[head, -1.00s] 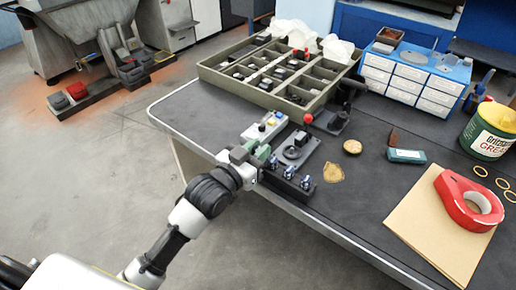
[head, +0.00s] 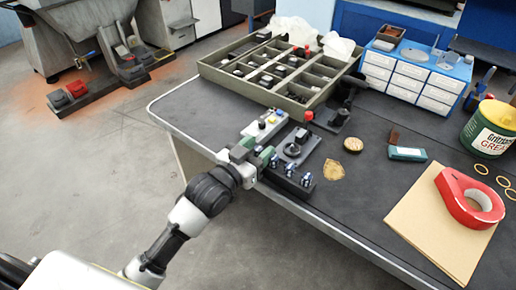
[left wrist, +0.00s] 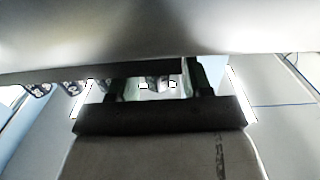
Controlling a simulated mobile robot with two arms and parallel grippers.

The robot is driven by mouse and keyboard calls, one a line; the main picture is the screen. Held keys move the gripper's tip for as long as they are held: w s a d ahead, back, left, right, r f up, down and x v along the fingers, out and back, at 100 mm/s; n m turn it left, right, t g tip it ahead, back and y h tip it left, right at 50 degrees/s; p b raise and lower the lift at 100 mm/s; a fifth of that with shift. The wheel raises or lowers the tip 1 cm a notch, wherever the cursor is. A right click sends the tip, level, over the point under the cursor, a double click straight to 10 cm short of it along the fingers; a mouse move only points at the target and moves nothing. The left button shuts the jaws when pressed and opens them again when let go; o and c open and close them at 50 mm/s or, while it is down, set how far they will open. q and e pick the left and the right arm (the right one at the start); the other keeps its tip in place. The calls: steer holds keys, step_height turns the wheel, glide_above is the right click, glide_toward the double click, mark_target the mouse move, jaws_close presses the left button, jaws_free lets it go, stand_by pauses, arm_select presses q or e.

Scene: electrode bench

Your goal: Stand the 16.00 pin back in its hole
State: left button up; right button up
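A black block (head: 292,187) lies along the table's front edge, with several blue-topped pins (head: 289,170) standing in it. I cannot read their markings, so I cannot tell which is the 16.00 pin. My left gripper (head: 258,155), with green fingers, is at the left end of the block, close to the leftmost visible pin. In the left wrist view, the fingers (left wrist: 162,82) stand apart with small pale shapes between or beyond them; the 16.00 pin's hole is not discernible. My right gripper is not in view.
Behind the block are a black fixture (head: 296,148) with a round part and a grey box (head: 264,128) with coloured buttons. A red-knobbed lever (head: 309,116) stands nearby. A compartment tray (head: 222,82) sits farther back. The tape roll (head: 470,200) is far right.

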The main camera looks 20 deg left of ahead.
arm_select(q)
steer(key=shift+s, duration=0.25)
steer(key=v, duration=1)
steer(key=shift+a, duration=0.15)
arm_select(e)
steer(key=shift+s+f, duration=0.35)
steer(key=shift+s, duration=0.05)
arm_select(q)
steer(key=shift+s, duration=0.15)
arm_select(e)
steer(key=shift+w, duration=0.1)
arm_select(q)
steer(key=shift+r+p, duration=0.15)
steer(key=shift+p, duration=0.15)
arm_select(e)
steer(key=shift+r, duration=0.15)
